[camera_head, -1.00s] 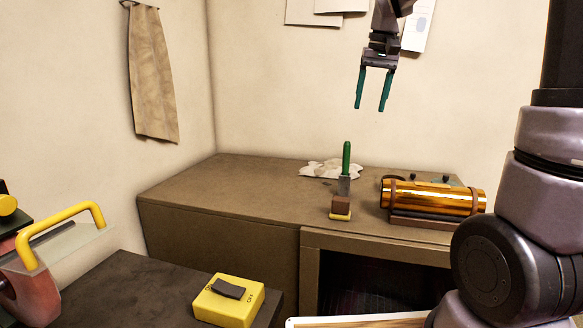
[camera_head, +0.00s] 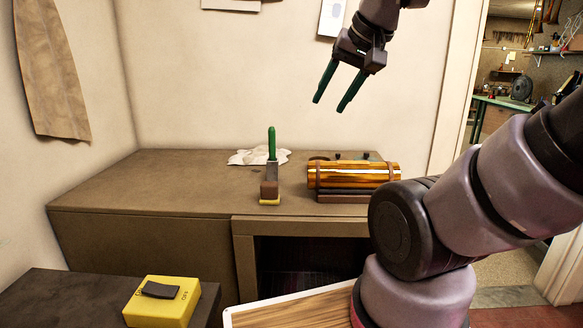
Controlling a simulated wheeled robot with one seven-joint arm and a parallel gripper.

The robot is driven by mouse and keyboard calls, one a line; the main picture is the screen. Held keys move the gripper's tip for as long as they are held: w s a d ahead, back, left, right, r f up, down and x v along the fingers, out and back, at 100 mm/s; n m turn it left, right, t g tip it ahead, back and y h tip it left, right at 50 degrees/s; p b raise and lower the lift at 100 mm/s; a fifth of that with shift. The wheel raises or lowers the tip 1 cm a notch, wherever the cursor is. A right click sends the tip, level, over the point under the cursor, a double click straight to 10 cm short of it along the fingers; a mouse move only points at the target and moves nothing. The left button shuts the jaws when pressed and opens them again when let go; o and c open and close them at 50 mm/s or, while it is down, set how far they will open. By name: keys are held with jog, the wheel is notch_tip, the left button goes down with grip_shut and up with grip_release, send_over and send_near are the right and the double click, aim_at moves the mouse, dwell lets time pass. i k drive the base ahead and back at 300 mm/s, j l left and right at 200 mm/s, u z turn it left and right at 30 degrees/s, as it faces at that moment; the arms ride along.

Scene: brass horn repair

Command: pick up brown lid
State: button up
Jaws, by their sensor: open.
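My gripper (camera_head: 329,105) is open and empty, with two green fingers pointing down and left. It hangs in the air in front of the pale wall, well above the brown worktop (camera_head: 150,180). I cannot make out a clear brown lid. A brown block with a yellow base (camera_head: 269,190) stands on the worktop with a green-handled tool (camera_head: 272,145) upright at it. A shiny brass cylinder (camera_head: 350,175) lies in a brown strapped stand right of it. Small dark items behind the cylinder are partly hidden.
A crumpled white cloth (camera_head: 245,157) lies behind the tool. A yellow switch box (camera_head: 160,302) sits on a dark surface at lower left. A wood-grained board with a white rim (camera_head: 228,318) is at the bottom. The worktop's left part is clear. A doorway opens at right.

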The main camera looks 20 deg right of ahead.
aim_at(337, 158)
jog(key=l+u, duration=0.1)
jog(key=l, duration=0.25)
jog(key=k+l+u, duration=0.1)
jog(key=l, duration=0.25)
jog(key=k+l+u, duration=0.15)
jog(key=l, duration=0.2)
jog(key=k+l+u, duration=0.1)
jog(key=l, duration=0.25)
jog(key=i+l+u, duration=0.2)
jog(key=l, duration=0.45)
jog(key=l+u, duration=0.25)
jog(key=l, duration=0.4)
jog(key=k, duration=0.05)
